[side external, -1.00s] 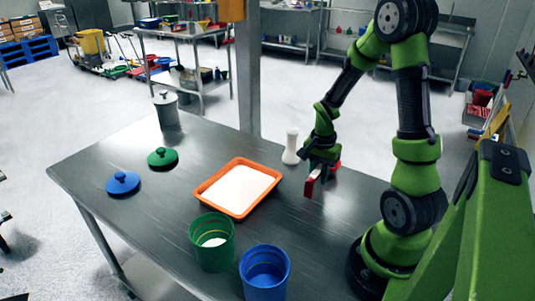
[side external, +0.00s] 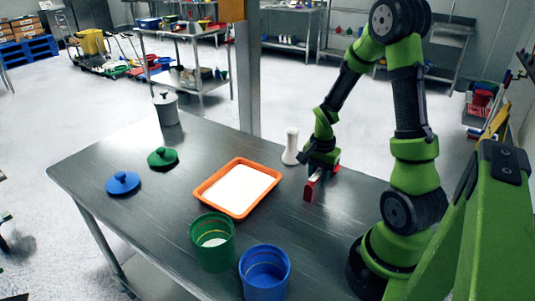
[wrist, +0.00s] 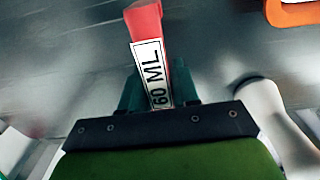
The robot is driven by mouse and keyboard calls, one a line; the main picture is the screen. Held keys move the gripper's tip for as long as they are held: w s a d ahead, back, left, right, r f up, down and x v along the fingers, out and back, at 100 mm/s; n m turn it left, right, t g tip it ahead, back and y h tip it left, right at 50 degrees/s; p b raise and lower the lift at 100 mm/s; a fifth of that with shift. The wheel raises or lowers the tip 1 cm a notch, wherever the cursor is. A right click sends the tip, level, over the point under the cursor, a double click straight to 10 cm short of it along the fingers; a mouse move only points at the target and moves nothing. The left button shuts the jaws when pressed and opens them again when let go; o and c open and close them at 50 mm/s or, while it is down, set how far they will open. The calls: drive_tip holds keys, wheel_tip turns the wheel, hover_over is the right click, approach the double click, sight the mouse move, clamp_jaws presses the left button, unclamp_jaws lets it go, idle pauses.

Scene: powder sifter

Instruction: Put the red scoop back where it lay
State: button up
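The red scoop (side external: 310,190) is in my gripper (side external: 317,176) at the right part of the metal table, low over its surface. I cannot tell whether the scoop touches the table. In the wrist view, my gripper (wrist: 160,98) has its fingers on both sides of the red handle (wrist: 147,20), which bears a white "60 ML" label. The handle points away from the gripper; the scoop's bowl is not clear in the wrist view.
A white bottle-like object (side external: 290,147) stands close left of my gripper. An orange tray (side external: 204,196) with white contents lies further left. Green (side external: 213,252) and blue (side external: 265,283) containers stand at the front. Blue (side external: 122,184) and green (side external: 162,158) lids and a grey lidded pot (side external: 167,110) are left.

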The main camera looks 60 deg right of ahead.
drive_tip(key=o, duration=0.4)
wheel_tip(320, 180, up, 17)
drive_tip(key=a+r+n+t+y, duration=0.1)
drive_tip(key=a+r+n+t, duration=0.2)
drive_tip(key=a+n, duration=0.4)
drive_tip(key=s+a+r+n+t+y, duration=0.1)
drive_tip(key=a+r+n+t, duration=0.2)
drive_tip(key=a+n, duration=0.4)
drive_tip(key=a+t, duration=0.1)
drive_tip(key=a, duration=0.7)
drive_tip(key=shift+s, duration=0.2)
